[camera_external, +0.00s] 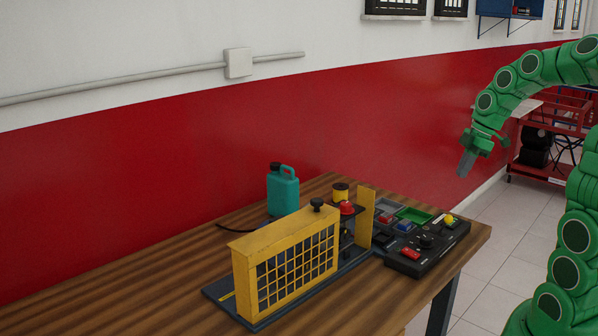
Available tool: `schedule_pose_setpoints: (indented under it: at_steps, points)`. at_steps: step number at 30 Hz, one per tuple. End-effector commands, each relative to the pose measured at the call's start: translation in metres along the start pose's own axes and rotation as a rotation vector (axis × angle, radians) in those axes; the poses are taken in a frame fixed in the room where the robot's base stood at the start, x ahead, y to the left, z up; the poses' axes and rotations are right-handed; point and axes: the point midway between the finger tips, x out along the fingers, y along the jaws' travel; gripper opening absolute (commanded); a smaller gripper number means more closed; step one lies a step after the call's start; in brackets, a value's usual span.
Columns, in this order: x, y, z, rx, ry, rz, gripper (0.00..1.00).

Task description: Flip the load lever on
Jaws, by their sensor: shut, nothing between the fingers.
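The engine trainer (285,262) stands on the wooden table, with a yellow radiator frame and dark grille in front. A black control panel (428,245) lies at its right and carries a red control, a dark knob and a yellow knob (449,219). I cannot tell which of these small parts is the load lever, nor its position. My green arm comes in from the right. My gripper (465,166) is shut and empty, pointing down, in the air above and to the right of the panel, apart from everything.
A teal jug (283,192) stands at the back of the table (180,292). A red wall runs behind the table. A red cart (553,135) stands farther off on the tiled floor.

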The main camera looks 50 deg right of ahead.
Motion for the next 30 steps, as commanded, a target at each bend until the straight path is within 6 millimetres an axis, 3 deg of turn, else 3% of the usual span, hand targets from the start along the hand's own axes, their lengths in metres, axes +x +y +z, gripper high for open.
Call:
schedule_pose_setpoints:
  at_steps: [9,30]
  points:
    - [-0.024,-0.007,0.004,-0.001,0.0,-0.001,0.0]
    - [-0.025,-0.012,-0.002,0.006,-0.005,-0.008,0.0]
